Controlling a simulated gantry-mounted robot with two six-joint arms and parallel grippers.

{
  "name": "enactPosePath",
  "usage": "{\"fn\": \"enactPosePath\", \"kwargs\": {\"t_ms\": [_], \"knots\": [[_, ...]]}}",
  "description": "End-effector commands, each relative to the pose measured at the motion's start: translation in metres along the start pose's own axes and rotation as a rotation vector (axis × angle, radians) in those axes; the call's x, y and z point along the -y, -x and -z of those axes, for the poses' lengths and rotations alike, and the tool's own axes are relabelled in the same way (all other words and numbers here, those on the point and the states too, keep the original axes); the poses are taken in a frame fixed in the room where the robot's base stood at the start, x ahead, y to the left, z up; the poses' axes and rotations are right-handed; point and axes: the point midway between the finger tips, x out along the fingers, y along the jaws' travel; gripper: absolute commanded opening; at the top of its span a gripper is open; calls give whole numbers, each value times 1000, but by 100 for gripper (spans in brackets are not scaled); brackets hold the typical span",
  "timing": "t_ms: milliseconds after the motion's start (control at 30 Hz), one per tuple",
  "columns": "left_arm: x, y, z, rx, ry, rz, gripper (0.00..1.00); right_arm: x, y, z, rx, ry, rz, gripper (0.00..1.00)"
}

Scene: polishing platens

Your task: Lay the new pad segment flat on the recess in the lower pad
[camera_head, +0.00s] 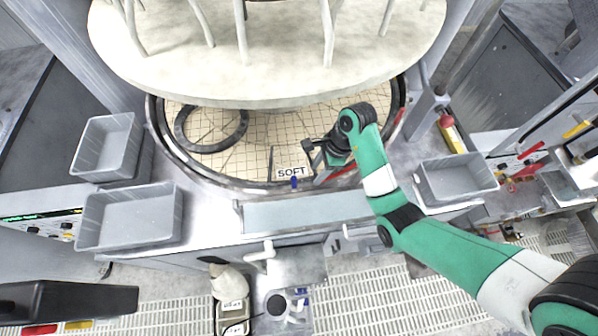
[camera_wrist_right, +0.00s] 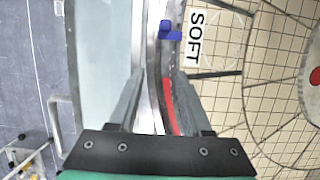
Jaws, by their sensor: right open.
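The lower pad (camera_head: 258,130) is a tan gridded disc inside the round metal rim. A white label reading SOFT (camera_head: 291,172) lies at its front edge, also in the right wrist view (camera_wrist_right: 195,38), with a small blue tab (camera_wrist_right: 170,31) beside it. Dark lines border the labelled patch; I cannot tell whether it is the new pad segment or the recess. My right gripper (camera_head: 318,160) is above the pad's front edge, right of the label. In the right wrist view its fingers (camera_wrist_right: 157,82) are apart, with nothing held between them. My left gripper is out of view.
The large pale upper platen (camera_head: 270,50) hangs over the back of the pad. A dark ring (camera_head: 212,147) lies on the pad's left. Grey bins stand left (camera_head: 128,240) and right (camera_head: 440,198). A red strip (camera_wrist_right: 171,108) runs along the rim.

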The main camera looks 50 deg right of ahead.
Motion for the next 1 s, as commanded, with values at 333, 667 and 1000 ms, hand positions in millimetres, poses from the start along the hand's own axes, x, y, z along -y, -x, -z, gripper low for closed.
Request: {"fn": "enactPosePath", "kwargs": {"t_ms": [333,667,1000], "knots": [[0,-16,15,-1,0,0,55,-2,19,56,1,0,-1,49],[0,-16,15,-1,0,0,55,-1,18,58,1,2,-1,49],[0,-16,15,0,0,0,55,-1,18,58,0,1,-1,49]]}}
